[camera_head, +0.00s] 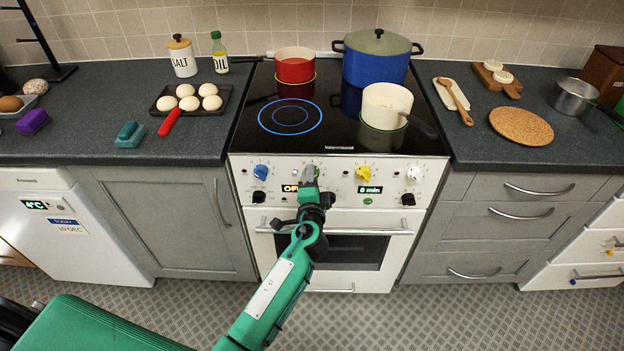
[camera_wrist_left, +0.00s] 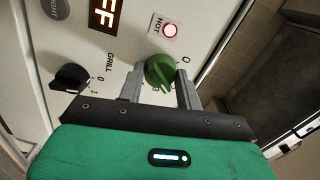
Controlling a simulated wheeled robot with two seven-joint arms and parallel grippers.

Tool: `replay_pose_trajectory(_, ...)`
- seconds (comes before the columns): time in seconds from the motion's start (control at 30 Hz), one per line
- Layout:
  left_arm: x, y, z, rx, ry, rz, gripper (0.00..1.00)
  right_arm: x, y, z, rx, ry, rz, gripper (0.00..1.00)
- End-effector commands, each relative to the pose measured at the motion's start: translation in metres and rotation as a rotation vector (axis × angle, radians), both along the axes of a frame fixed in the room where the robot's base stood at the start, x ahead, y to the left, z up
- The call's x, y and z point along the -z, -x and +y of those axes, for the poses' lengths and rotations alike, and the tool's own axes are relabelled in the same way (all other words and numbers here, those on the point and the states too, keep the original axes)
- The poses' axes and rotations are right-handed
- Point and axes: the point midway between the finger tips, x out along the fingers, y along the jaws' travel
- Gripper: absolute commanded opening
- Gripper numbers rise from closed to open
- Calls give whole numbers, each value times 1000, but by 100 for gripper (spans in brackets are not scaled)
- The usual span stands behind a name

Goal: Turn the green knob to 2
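The green knob (camera_wrist_left: 160,72) is on the white stove front, between the two fingers of my left gripper (camera_wrist_left: 161,84) in the left wrist view. A 0 is printed at its upper right; I cannot read its pointer or its setting. The fingers stand on either side of the knob, very close to it; whether they press on it I cannot tell. In the head view my left gripper (camera_head: 311,176) is at the stove's control panel and hides the knob. My right gripper is not in view.
The panel (camera_head: 338,173) also has blue, yellow and white knobs. The oven handle (camera_head: 370,231) runs below. Red, blue and cream pots stand on the hob.

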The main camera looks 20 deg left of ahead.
Motion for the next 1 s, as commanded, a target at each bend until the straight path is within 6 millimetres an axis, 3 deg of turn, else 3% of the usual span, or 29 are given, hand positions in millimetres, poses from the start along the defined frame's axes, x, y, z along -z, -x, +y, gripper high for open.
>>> replay_pose_trajectory(0.03,1,0,0,1,0,1,43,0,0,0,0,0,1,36)
replay_pose_trajectory(0.1,0,0,0,1,0,1,57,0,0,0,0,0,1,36)
replay_pose_trajectory(0.53,1,9,-3,1,1,1,57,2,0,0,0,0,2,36)
replay_pose_trajectory(1.0,3,95,-28,1,2,1,57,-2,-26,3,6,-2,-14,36)
